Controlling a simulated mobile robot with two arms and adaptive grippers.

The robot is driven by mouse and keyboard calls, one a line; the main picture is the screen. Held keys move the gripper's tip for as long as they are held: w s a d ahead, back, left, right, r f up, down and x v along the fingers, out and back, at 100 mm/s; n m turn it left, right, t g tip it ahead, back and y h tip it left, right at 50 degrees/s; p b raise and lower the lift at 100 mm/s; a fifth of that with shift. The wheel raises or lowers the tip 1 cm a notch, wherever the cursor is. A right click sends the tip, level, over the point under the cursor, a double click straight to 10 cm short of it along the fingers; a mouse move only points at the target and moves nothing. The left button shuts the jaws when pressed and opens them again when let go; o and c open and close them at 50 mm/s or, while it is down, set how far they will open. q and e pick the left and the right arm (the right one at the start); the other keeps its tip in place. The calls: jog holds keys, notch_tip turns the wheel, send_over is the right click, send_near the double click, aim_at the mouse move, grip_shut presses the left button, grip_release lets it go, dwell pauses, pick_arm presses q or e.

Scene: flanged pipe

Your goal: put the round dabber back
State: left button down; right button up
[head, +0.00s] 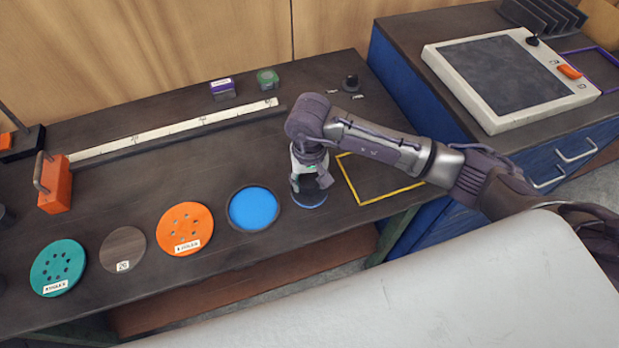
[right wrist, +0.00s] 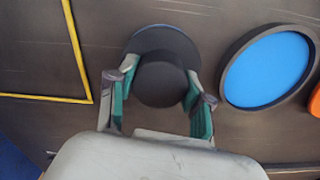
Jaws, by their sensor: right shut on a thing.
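The round dabber has a dark knob and a wide round base with a blue edge (head: 309,204). In the right wrist view the dabber (right wrist: 165,45) sits between my fingers, its knob clasped from both sides. My right gripper (head: 311,183), also in the right wrist view (right wrist: 161,80), is shut on the knob. The dabber is upright, at or just above the dark bench; I cannot tell whether it touches. A blue round pad in a dark ring (head: 254,208) lies just left of it in the head view, also in the right wrist view (right wrist: 266,69). My left gripper is not in view.
A yellow square outline (head: 347,181) lies right of the dabber. An orange disc (head: 186,228), a brown disc (head: 123,250) and a teal disc (head: 58,266) lie to the left. A white ruler (head: 172,132) and small boxes lie behind. A grey-topped panel (head: 505,80) stands on the blue cabinet.

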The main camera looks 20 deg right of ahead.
aim_at(310, 179)
jog(key=shift+f, duration=0.2)
jog(key=o, duration=0.9)
jog(key=shift+o, duration=0.6)
jog(key=shift+r, duration=0.1)
jog(key=shift+r, duration=0.55)
notch_tip(310, 179, up, 10)
jog(key=b, duration=0.3)
jog(key=shift+f+b, duration=0.15)
jog(key=shift+b, duration=0.15)
jog(key=shift+r, duration=0.75)
